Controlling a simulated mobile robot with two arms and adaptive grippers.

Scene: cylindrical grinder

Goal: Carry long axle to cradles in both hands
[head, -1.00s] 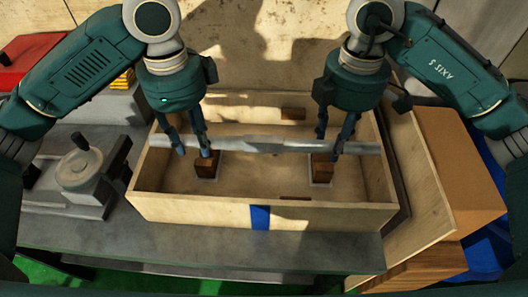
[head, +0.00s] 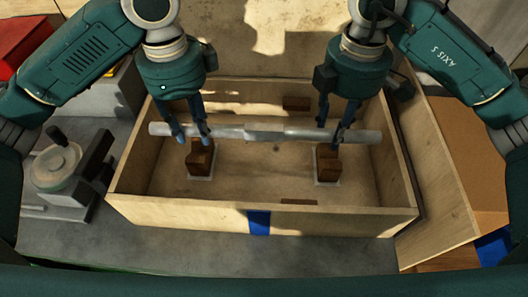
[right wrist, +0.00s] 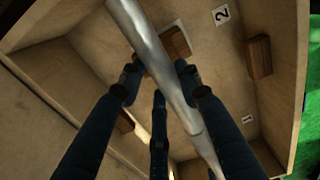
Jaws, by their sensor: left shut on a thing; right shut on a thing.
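The long axle (head: 265,134) is a grey metal bar with a thicker middle, held roughly level across the open wooden crate (head: 330,220). My left gripper (head: 190,135) is shut on it left of the middle. My right gripper (head: 335,135) is shut on it near the right end. Two brown wooden cradle blocks, left (head: 200,158) and right (head: 327,164), stand on the crate floor, in front of the axle in the picture. In the right wrist view the axle (right wrist: 160,65) runs between my right gripper's fingers (right wrist: 160,82).
Smaller brown blocks sit at the crate's back wall (head: 296,103) and front wall (head: 298,201). A grey machine part with a handwheel (head: 57,165) stands left of the crate. A cardboard box (head: 470,150) stands at the right. The grey surface in front (head: 200,240) is clear.

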